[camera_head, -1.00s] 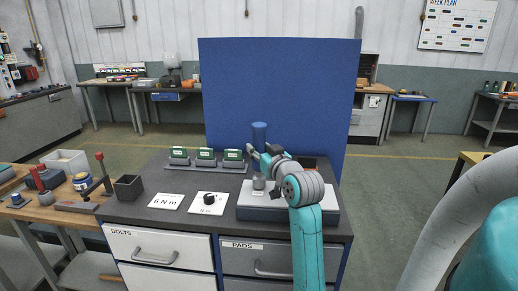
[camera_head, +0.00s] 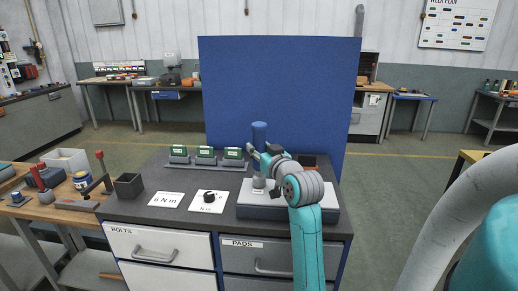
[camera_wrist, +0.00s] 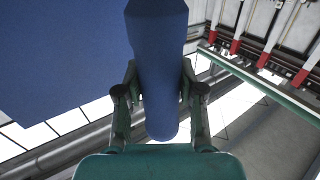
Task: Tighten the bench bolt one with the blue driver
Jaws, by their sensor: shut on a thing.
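The blue driver (camera_head: 259,131) stands upright above the grey bench block (camera_head: 285,213). My gripper (camera_head: 262,152) is shut around it, with one finger on each side of the blue handle (camera_wrist: 160,70) in the wrist view. A round grey piece (camera_head: 259,182) shows on the block's light top, below the driver. I cannot tell whether the driver's lower end touches it, because my gripper and arm cover part of this area. No bolt can be clearly made out.
A dial (camera_head: 209,197) on a white plate and a "6 N m" card (camera_head: 165,200) lie left of the block. Behind them, several green-topped pieces stand on a rail (camera_head: 205,164). A tall blue panel (camera_head: 280,90) closes off the back. A dark open box (camera_head: 129,186) stands at the left.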

